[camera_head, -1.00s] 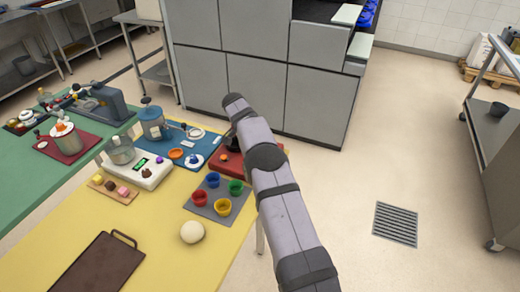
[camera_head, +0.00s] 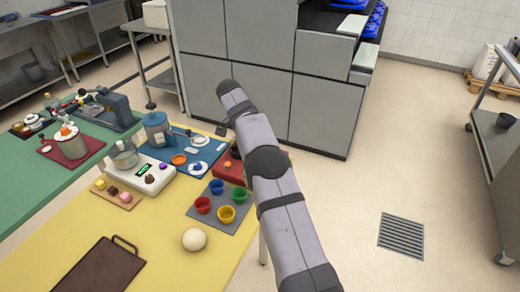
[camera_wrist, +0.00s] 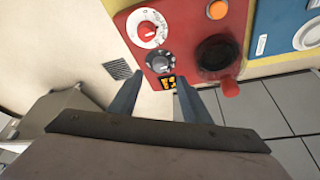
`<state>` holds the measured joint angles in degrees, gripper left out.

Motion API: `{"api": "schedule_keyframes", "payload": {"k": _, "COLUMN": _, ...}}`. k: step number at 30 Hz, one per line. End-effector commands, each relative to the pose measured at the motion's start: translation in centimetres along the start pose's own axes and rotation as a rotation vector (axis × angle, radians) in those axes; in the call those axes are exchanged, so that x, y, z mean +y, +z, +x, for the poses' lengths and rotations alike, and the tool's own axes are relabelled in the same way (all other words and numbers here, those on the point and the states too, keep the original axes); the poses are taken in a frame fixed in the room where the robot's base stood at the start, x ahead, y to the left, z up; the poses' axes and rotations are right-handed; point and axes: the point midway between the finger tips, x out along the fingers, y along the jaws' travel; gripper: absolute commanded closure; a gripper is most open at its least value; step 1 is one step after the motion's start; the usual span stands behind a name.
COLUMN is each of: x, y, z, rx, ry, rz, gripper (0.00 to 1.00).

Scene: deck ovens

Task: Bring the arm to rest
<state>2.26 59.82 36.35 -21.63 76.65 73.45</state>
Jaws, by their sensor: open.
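My arm reaches up from the lower right over the yellow table's right edge in the head view. My gripper is small and mostly hidden beside the arm in the head view. In the wrist view, my gripper (camera_wrist: 158,90) shows two grey fingers standing apart with nothing between them. Beyond the fingers is a red control panel (camera_wrist: 182,62) with a white-ringed dial (camera_wrist: 148,28), a dark dial (camera_wrist: 160,61) and a round black part (camera_wrist: 216,53). I cannot tell the exact gap, but the fingers appear clear of the panel.
A grey oven block (camera_head: 255,80) stands behind. Open floor (camera_head: 370,190) lies to the right.

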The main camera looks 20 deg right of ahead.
Motion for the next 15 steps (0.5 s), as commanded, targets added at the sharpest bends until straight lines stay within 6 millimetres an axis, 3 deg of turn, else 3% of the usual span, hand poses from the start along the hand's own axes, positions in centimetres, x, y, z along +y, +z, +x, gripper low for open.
{"api": "schedule_keyframes", "payload": {"k": 15, "x": 0.20, "y": 0.21, "z": -0.28, "rx": -0.007, "ry": -0.001, "rz": -0.022, "gripper": 0.56}}
